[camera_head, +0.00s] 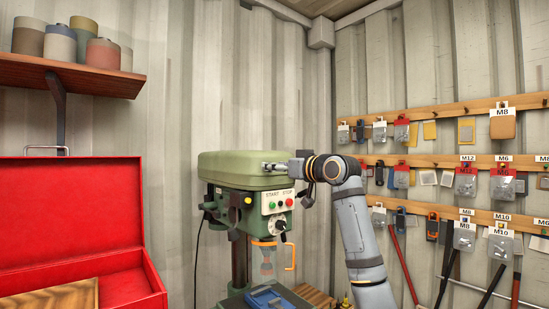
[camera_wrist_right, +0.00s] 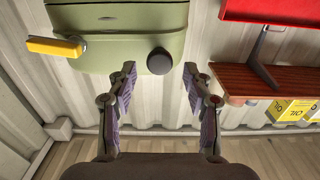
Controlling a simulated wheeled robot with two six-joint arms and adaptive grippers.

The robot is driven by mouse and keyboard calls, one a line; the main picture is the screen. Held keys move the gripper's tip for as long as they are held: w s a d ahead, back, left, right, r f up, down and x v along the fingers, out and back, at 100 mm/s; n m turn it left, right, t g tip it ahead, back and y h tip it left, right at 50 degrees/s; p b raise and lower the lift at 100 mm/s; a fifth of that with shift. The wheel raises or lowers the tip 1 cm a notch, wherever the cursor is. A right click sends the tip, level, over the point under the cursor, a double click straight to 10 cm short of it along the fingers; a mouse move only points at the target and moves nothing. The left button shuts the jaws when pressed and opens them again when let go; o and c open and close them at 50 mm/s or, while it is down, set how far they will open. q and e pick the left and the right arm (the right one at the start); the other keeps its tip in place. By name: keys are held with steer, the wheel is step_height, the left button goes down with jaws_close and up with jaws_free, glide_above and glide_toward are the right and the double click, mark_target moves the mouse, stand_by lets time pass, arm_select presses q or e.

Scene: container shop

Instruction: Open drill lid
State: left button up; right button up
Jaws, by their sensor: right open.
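The green drill press (camera_head: 245,210) stands against the wall in the head view, with START and STOP buttons on its front. Its rounded lid (camera_head: 230,160) sits closed on top. My right gripper (camera_head: 268,166) is at the right end of the lid, level with its side. In the right wrist view my right gripper (camera_wrist_right: 159,76) is open and empty. A round black knob (camera_wrist_right: 159,61) on the green drill head (camera_wrist_right: 120,35) lies just ahead of the gap between the fingertips. My left gripper is not in view.
An open red toolbox (camera_head: 70,210) stands at the left, under a wooden shelf (camera_head: 70,75) with several cans. Hanging tools and labelled packets cover the rails (camera_head: 440,113) on the right wall. A yellow handle (camera_wrist_right: 57,47) shows beside the drill head in the wrist view.

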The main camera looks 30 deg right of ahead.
steer(key=shift+w+f, duration=0.1)
steer(key=shift+w, duration=0.65)
steer(key=shift+c, duration=0.2)
steer(key=shift+s, duration=0.1)
jaws_close()
